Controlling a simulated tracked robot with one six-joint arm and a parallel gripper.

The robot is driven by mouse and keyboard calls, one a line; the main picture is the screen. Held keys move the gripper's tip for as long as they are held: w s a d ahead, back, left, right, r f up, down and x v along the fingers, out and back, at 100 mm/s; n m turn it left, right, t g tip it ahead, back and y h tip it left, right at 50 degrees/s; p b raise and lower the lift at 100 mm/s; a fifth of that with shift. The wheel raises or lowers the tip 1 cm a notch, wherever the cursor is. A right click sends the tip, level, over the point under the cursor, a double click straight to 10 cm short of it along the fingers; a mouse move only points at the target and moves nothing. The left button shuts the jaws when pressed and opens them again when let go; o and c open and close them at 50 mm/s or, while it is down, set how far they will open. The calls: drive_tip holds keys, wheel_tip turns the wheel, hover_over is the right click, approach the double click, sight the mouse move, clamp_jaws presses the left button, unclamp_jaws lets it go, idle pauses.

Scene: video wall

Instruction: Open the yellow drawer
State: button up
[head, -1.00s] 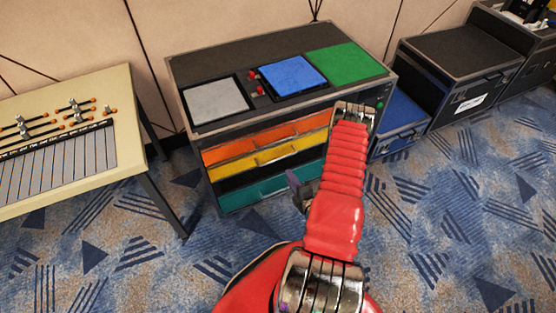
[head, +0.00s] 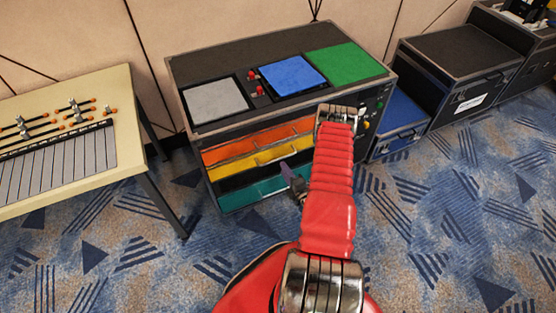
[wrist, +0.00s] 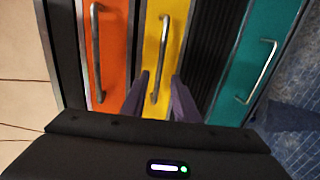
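The yellow drawer (head: 240,166) is in the front of a dark cabinet, below an orange drawer (head: 228,150) and above a black band and a teal drawer (head: 240,195). It looks closed. In the wrist view the yellow drawer (wrist: 168,20) shows a metal bar handle (wrist: 160,60) running up the picture. My gripper (wrist: 160,76) is open and empty. Its two dark fingers point at the yellow front, one on each side of the handle's lower part. I cannot tell how far they are from it. In the head view my arm hides the drawers' right ends and the gripper (head: 288,172) shows only partly.
The cabinet top carries grey (head: 215,101), blue (head: 292,76) and green (head: 345,62) panels and red buttons. A beige table (head: 130,150) stands at left. Black cases (head: 460,60) and a blue box (head: 400,125) stand at right. Carpet in front is clear.

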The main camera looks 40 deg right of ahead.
sight(277, 160)
drive_tip(key=x, duration=0.8)
drive_tip(key=shift+w+d, duration=0.1)
drive_tip(key=shift+w, duration=0.1)
drive_tip(key=shift+c, duration=0.7)
clamp_jaws()
drive_tip(key=shift+f, duration=0.1)
